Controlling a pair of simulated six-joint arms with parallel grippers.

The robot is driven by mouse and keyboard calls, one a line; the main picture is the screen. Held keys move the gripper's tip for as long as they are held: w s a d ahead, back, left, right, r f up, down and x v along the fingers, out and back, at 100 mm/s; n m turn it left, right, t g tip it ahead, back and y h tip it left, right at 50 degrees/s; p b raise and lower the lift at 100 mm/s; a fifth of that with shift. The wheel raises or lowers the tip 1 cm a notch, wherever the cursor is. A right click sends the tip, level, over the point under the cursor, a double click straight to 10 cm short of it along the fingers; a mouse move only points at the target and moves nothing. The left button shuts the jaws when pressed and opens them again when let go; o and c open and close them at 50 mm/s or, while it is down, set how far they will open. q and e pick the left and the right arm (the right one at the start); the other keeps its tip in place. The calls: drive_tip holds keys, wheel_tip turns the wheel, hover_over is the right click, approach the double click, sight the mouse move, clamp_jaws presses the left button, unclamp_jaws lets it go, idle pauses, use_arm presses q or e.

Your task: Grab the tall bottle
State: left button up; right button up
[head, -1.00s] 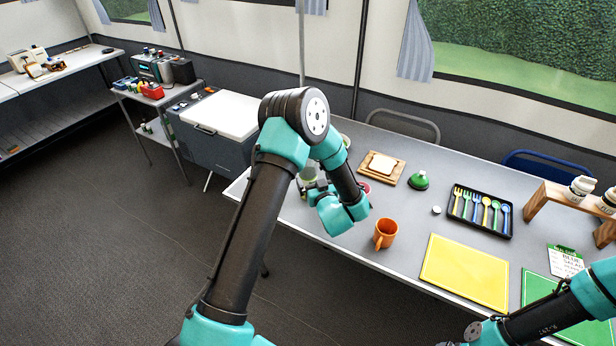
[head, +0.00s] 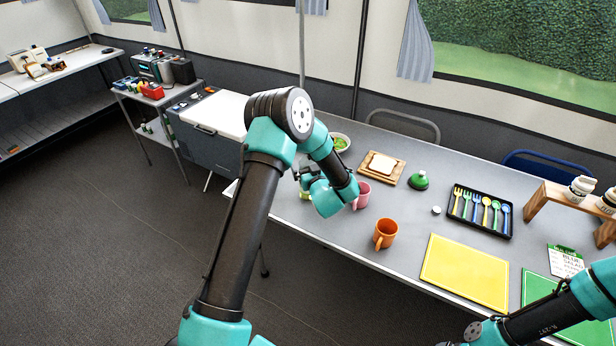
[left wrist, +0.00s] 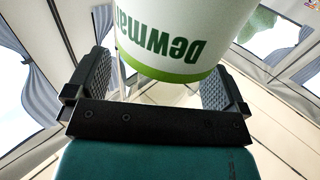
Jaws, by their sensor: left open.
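In the left wrist view a white bottle (left wrist: 170,35) with a green band and "Dewmar" lettering, upside down in the picture, fills the space between the fingers of my left gripper (left wrist: 160,75). The fingers are apart, one on each side of it; whether either touches it I cannot tell. In the head view the left gripper (head: 307,178) is over the table's left end, mostly hidden by my own wrist. Only a small yellow-green patch shows there, so the bottle's full height is hidden. My right gripper is out of view.
A pink mug (head: 361,196) stands close beside my left wrist, with an orange mug (head: 385,233) nearer the front. A bowl of greens (head: 340,142) stands behind. A bread board (head: 395,178), a green squat bottle (head: 419,181) and a cutlery tray (head: 482,230) lie to the right.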

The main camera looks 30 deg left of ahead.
use_arm(q)
drive_tip(key=shift+w+a, duration=0.1)
drive_tip(key=shift+w, duration=0.05)
idle(0.3)
drive_tip(key=c, duration=1.4)
drive_tip(key=shift+r, duration=0.2)
drive_tip(key=s+d+r, duration=0.2)
drive_tip(key=s+d, duration=0.2)
drive_tip(key=s, duration=0.3)
drive_tip(key=s+d+r, duration=0.2)
drive_tip(key=s+d, duration=0.2)
drive_tip(key=s, duration=0.2)
drive_tip(key=shift+s+r, duration=0.3)
drive_tip(key=shift+s, duration=0.05)
idle(0.4)
idle(1.8)
